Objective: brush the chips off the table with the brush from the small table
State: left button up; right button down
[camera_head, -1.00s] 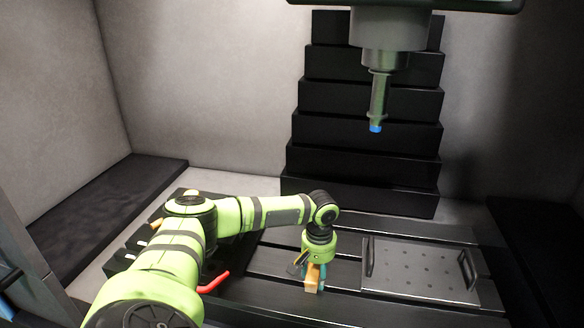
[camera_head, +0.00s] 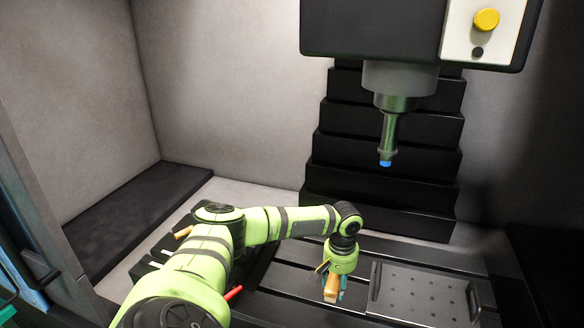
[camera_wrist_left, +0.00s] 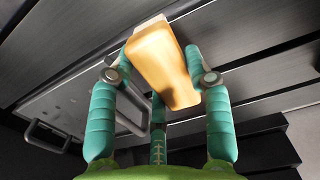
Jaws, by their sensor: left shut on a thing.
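My left gripper (camera_head: 334,284) has teal fingers and is shut on the brush (camera_head: 331,289), an orange-tan block. In the left wrist view the brush (camera_wrist_left: 165,65) sits between the fingers, with its lighter end pointing away. The head view shows it low over the dark slotted table (camera_head: 292,280), just left of the perforated plate. I cannot tell whether it touches the table. No chips can be made out clearly; part of the table is hidden behind my left arm. My right gripper is not in view.
A perforated plate (camera_head: 425,291) with two upright handles lies on the table to the right. A spindle with a blue tip (camera_head: 386,163) hangs above. Black stepped covers (camera_head: 384,186) stand behind. An orange piece (camera_head: 183,232) and a red piece (camera_head: 233,292) show beside my arm.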

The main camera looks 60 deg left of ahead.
pick_arm(q)
jog(key=shift+w+r, duration=0.1)
jog(key=shift+r, duration=0.65)
jog(key=shift+s+r, duration=0.2)
jog(key=shift+r, duration=0.3)
jog(key=shift+w+f, duration=0.1)
